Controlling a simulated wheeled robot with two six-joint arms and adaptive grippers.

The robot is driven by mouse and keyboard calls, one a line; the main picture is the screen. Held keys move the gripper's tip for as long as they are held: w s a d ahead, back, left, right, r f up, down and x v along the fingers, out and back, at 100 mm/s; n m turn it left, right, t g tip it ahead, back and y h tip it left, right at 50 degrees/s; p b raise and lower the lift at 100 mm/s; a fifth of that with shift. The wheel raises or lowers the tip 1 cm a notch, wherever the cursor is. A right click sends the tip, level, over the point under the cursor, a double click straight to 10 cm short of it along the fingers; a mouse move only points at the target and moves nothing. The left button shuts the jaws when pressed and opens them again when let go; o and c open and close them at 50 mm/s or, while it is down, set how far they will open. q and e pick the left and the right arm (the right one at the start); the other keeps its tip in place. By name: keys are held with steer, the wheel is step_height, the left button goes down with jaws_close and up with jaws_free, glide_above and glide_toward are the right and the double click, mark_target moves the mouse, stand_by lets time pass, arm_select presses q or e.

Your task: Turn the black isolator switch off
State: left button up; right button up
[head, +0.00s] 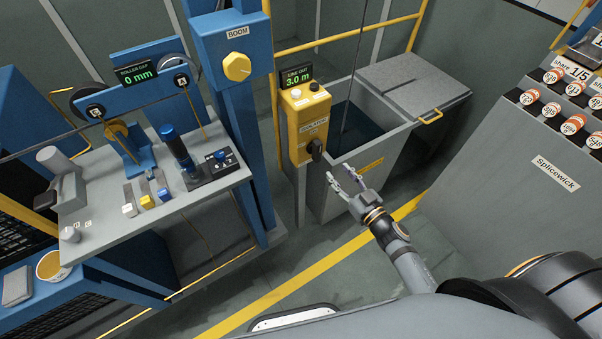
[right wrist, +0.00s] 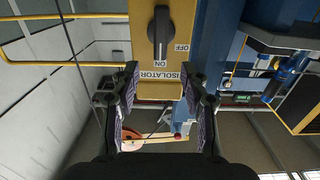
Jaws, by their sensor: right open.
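The black isolator switch (head: 316,149) is a rotary knob low on the front of a yellow box (head: 296,118). In the right wrist view the knob (right wrist: 160,34) stands lengthwise, in line with the ON mark below it; the OFF mark is to its right. My right gripper (head: 339,172) is open and empty, just below and to the right of the knob in the head view. In the right wrist view its fingers (right wrist: 160,82) are spread below the knob, apart from it. My left gripper is not in view.
A grey bin (head: 345,185) with a part-open lid stands beside the yellow box. A blue post (head: 237,110) with a yellow BOOM knob (head: 237,67) and a lever console (head: 215,185) are at left. A Splicewick rack (head: 530,165) is at right.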

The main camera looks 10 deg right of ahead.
mark_target(320, 150)
steer(key=x, duration=0.3)
steer(key=p+x, duration=0.1)
steer(key=x, duration=0.6)
steer(key=shift+w+a+r, duration=0.1)
steer(key=shift+w+r, duration=0.2)
steer(key=shift+r, duration=0.1)
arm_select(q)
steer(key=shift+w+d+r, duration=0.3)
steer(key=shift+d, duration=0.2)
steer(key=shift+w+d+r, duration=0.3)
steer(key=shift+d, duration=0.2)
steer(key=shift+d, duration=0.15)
arm_select(e)
jaws_close()
